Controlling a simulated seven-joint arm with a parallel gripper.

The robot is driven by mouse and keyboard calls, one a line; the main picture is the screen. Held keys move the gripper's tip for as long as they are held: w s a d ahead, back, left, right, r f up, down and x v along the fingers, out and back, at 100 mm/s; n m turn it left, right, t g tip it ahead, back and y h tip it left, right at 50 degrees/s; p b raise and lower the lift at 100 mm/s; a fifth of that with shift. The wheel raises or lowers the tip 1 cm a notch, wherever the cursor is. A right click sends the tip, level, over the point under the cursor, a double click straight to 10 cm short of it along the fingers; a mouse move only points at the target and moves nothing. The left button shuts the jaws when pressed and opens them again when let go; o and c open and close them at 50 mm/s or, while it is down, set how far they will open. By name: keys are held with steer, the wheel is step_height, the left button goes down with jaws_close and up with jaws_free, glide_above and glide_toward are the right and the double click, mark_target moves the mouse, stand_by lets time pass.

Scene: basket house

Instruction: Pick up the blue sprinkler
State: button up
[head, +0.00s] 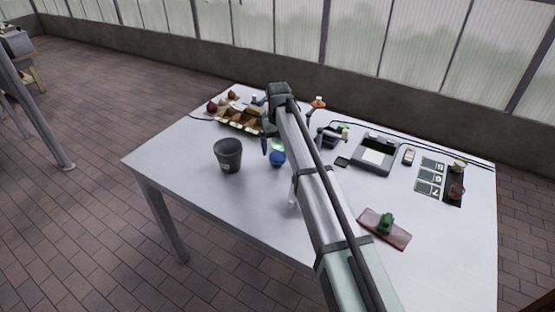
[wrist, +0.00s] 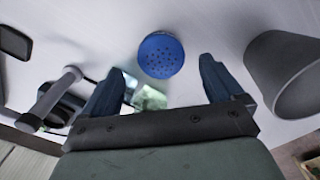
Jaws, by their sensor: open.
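The blue sprinkler shows in the wrist view (wrist: 161,55) as a round blue head with small holes. Its pale greenish, see-through part (wrist: 150,97) lies nearer the gripper. In the head view the blue part (head: 277,159) is on the white table, just right of the grey bucket and partly beside my arm. My gripper (wrist: 158,75) is open, with one dark blue finger on each side of the sprinkler in the picture. Nothing is held between the fingers. In the head view a blue finger (head: 264,146) shows near the sprinkler; the rest of the gripper is mostly hidden by my arm.
A grey bucket (head: 228,155) stands close to the left of the sprinkler; it also shows in the wrist view (wrist: 287,75). A tray with several items (head: 238,117) is behind. A scale (head: 373,154) and a red board with a green object (head: 384,228) are to the right. The front left table is clear.

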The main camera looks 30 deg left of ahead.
mark_target(278, 154)
steer(key=shift+s+f, duration=0.1)
steer(key=shift+f, duration=2.55)
steer(key=shift+c, duration=0.4)
steer(key=c, duration=1)
